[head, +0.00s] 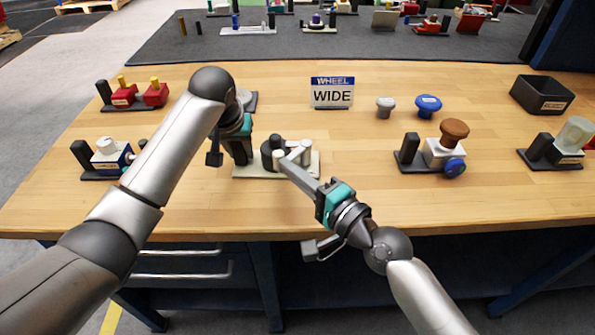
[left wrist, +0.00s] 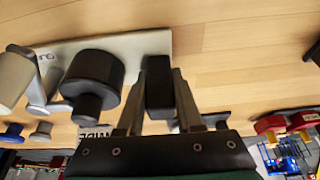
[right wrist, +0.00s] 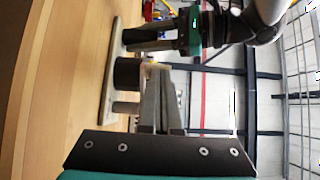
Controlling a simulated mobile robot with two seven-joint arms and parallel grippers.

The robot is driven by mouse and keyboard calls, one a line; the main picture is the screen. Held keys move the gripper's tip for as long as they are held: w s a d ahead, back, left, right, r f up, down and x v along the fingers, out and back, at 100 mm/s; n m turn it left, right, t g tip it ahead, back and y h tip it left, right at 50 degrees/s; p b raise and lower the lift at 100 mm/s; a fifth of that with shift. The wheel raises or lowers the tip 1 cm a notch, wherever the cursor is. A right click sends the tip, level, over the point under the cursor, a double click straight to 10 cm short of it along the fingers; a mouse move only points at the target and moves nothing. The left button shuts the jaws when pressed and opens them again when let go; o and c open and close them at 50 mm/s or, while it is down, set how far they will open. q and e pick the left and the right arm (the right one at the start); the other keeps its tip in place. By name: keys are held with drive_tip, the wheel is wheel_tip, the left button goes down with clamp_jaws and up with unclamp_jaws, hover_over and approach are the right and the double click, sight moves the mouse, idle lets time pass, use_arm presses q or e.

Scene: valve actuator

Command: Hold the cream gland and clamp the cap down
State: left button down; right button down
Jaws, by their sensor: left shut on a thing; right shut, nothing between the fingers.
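The cream base plate (head: 250,170) lies on the bench and carries a black upright block, a dark round cap and pale cream cylinders. The dark cap (left wrist: 92,80) has a small knob on its side in the left wrist view; in the head view it stands mid-plate (head: 268,149). My left gripper (head: 240,160) is shut on the black upright block (left wrist: 158,85) at the plate's left end. My right gripper (head: 286,165) is shut and empty, its tips close beside the cap and the cream cylinder (head: 305,151). I cannot tell whether they touch.
A "WHEEL WIDE" sign (head: 332,92) stands behind, with grey (head: 385,105) and blue (head: 428,104) knobs to its right. Other fixtures are a blue-white one (head: 112,155), a red one (head: 153,95) and a brown-knobbed one (head: 445,150). A black tray (head: 543,94) is at right.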

use_arm(q)
drive_tip(key=shift+s+d+f, duration=0.15)
drive_tip(key=shift+s+f, duration=0.05)
drive_tip(key=shift+f, duration=0.1)
use_arm(e)
drive_tip(key=shift+w+a, duration=0.15)
drive_tip(key=shift+a, duration=0.2)
use_arm(q)
drive_tip(key=shift+d, duration=0.1)
use_arm(e)
drive_tip(key=shift+a, duration=0.1)
use_arm(q)
drive_tip(key=shift+d, duration=0.1)
drive_tip(key=shift+a, duration=0.3)
use_arm(e)
drive_tip(key=v, duration=1.4)
drive_tip(key=shift+s+a, duration=0.3)
drive_tip(key=shift+s, duration=0.15)
use_arm(q)
drive_tip(key=shift+c, duration=2.4)
unclamp_jaws()
drive_tip(key=shift+w+r, duration=0.1)
drive_tip(key=shift+w, duration=0.05)
use_arm(e)
drive_tip(key=shift+w, duration=0.1)
use_arm(q)
drive_tip(key=shift+r, duration=0.15)
